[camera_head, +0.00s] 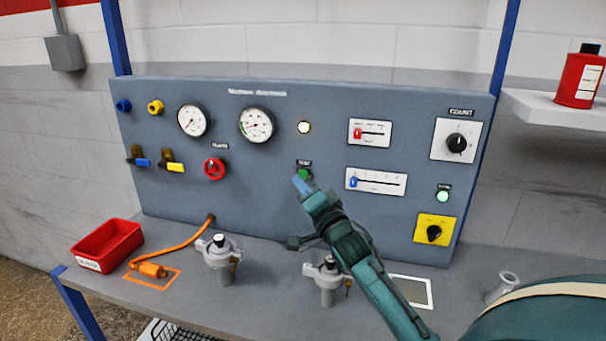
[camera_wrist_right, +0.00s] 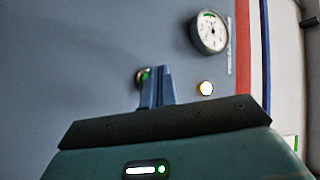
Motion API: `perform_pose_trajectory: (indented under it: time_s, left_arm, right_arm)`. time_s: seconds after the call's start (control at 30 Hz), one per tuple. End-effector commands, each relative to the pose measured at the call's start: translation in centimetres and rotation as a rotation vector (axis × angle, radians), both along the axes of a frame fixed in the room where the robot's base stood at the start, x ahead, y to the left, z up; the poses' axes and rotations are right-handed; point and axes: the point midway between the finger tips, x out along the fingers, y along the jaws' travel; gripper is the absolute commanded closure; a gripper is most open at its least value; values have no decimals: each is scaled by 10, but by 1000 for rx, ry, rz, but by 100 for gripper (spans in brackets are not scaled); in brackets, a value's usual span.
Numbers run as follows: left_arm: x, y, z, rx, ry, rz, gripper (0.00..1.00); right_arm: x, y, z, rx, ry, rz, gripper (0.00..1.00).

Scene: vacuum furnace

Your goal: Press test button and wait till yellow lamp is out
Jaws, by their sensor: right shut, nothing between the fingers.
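The green test button (camera_head: 304,173) is on the grey panel, below the round lamp (camera_head: 304,127). The lamp looks bright, pale yellow-white, and it also shows lit in the right wrist view (camera_wrist_right: 206,88). My right gripper (camera_head: 301,186) is shut and empty, its blue fingertips at the lower edge of the button. In the right wrist view the fingers (camera_wrist_right: 157,86) partly cover the green button (camera_wrist_right: 145,76). I cannot tell whether the tips touch or press it. My left gripper is not in view.
Two gauges (camera_head: 256,124) and a red knob (camera_head: 215,168) are left of the button. Slider scales (camera_head: 376,181), a black dial (camera_head: 456,143) and a yellow switch (camera_head: 434,231) are right. Two grey valve units (camera_head: 219,258) and a red bin (camera_head: 107,244) stand on the bench below.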

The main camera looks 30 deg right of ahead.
Motion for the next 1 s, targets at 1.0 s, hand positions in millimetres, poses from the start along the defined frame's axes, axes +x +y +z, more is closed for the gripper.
perform_pose_trajectory:
  time_s: [1.0]
  left_arm:
    - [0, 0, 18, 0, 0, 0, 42]
  right_arm:
    - [-28, 32, 1, -1, 0, -1, 100]
